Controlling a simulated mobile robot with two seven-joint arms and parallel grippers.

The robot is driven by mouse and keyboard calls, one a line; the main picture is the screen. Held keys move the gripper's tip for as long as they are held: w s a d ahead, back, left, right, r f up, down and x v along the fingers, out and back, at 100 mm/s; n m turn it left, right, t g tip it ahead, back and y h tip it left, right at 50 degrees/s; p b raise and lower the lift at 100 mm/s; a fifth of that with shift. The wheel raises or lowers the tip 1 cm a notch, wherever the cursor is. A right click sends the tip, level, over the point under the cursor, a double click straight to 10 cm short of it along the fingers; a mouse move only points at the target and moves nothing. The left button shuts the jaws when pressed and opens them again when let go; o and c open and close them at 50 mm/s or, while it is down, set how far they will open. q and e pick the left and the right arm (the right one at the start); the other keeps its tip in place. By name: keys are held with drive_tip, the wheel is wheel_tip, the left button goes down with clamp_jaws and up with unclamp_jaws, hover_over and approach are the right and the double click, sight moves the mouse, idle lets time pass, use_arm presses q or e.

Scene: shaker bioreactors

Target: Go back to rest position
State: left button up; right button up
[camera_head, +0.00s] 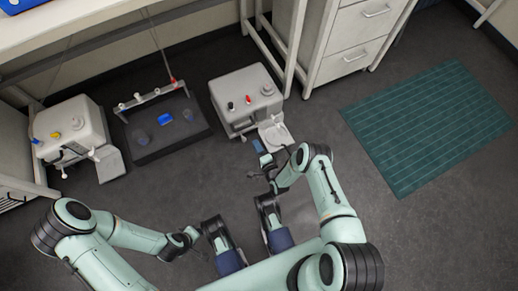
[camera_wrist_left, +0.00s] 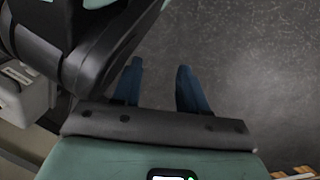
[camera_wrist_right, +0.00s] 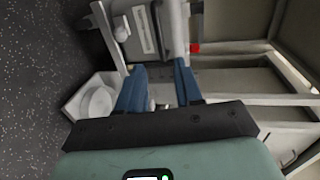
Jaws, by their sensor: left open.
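My right gripper (camera_head: 258,147) points away from my body, just in front of the right white machine (camera_head: 243,98) and beside its round white platform (camera_head: 276,135). Its two blue fingers (camera_wrist_right: 160,66) are apart with nothing between them, and the platform lies to their left in the right wrist view. My left arm is folded low in the head view, and its fingers are hard to make out there. In the left wrist view the blue fingers of my left gripper (camera_wrist_left: 160,68) are apart and empty, over dark floor and beside a black joint of my own.
Another white machine (camera_head: 70,125) stands at the left. A dark tray (camera_head: 150,155) with a blue item (camera_head: 165,118) and a rack of vials (camera_head: 148,96) lies between the machines. A white drawer cabinet (camera_head: 350,45) stands behind. A green mat (camera_head: 430,125) lies on open floor at right.

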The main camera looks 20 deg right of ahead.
use_arm(q)
drive_tip(key=shift+s+r, duration=0.1)
use_arm(e)
drive_tip(key=shift+r, duration=0.1)
idle(0.5)
use_arm(q)
drive_tip(key=s+d+r+g+h+p, duration=0.1)
drive_tip(key=s+d+r+p, duration=0.1)
drive_tip(key=r+p, duration=0.9)
drive_tip(key=s+d+r+m+g+p, duration=0.1)
drive_tip(key=s+d+r+p, duration=0.2)
drive_tip(key=r+p, duration=0.9)
wheel_tip(320, 180, up, 3)
drive_tip(key=shift+d+f+h, duration=0.2)
drive_tip(key=shift+d+h, duration=0.2)
drive_tip(key=shift+d, duration=0.2)
use_arm(e)
drive_tip(key=s+a+r+n+g+y, duration=0.1)
drive_tip(key=s+r+n+g, duration=0.5)
drive_tip(key=s+r, duration=1)
drive_tip(key=s+a+r+n+g+y, duration=0.1)
drive_tip(key=s+a+r+n+g, duration=0.2)
drive_tip(key=s+r+n+g, duration=0.4)
drive_tip(key=s+r+g, duration=0.3)
drive_tip(key=s+r, duration=0.5)
drive_tip(key=r, duration=0.1)
drive_tip(key=shift+s+a+r+g+y, duration=0.3)
drive_tip(key=shift+s+a+r+y, duration=0.05)
drive_tip(key=shift+a+r+y, duration=0.05)
